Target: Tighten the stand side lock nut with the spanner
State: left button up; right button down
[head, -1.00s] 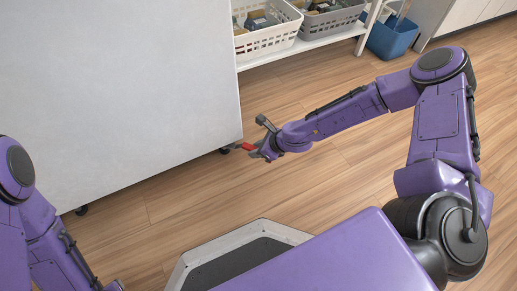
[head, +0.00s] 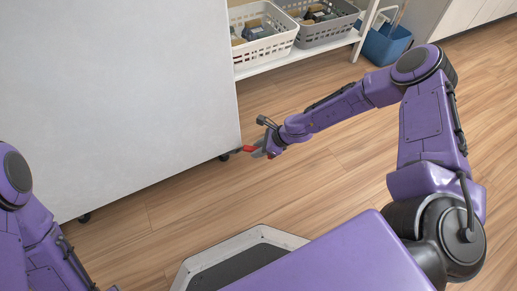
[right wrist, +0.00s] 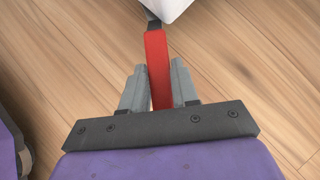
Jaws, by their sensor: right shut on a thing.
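My right gripper (head: 262,149) is shut on the red handle of the spanner (head: 247,149), beside the lower right corner of a large white panel. In the right wrist view the red handle (right wrist: 156,62) stands between the two grey fingers of the gripper (right wrist: 158,85). The spanner's grey far end runs up to the top edge and partly behind a white corner, so its jaw is not seen there. The stand side lock nut cannot be made out in either view. My left arm shows at the left edge, but its gripper is out of view.
The large white panel (head: 120,90) on dark castors fills the left. A shelf (head: 300,54) with a white basket (head: 262,40) and a grey basket (head: 322,28) stands behind. A blue bin (head: 386,42) is at the back right. The wooden floor on the right is clear.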

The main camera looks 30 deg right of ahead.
pick_arm(q)
jog(key=shift+r, duration=0.3)
jog(key=shift+f, duration=0.15)
pick_arm(e)
jog(key=w+n, duration=0.1)
jog(key=w+d+n+g, duration=0.1)
jog(key=w, duration=0.1)
jog(key=shift+d+r+y, duration=0.2)
jog(key=shift+y, duration=0.2)
pick_arm(q)
jog(key=shift+r+p, duration=0.45)
jog(key=shift+p, duration=0.1)
jog(key=shift+r+p, duration=0.45)
pick_arm(e)
jog(key=shift+s+d+f, duration=0.1)
jog(key=shift+s+d, duration=0.4)
jog(key=shift+d, duration=0.45)
jog(key=shift+s+d+f, duration=0.1)
jog(key=shift+s+d, duration=0.35)
jog(key=shift+d, duration=0.45)
jog(key=shift+s+d, duration=0.5)
jog(key=shift+d, duration=0.45)
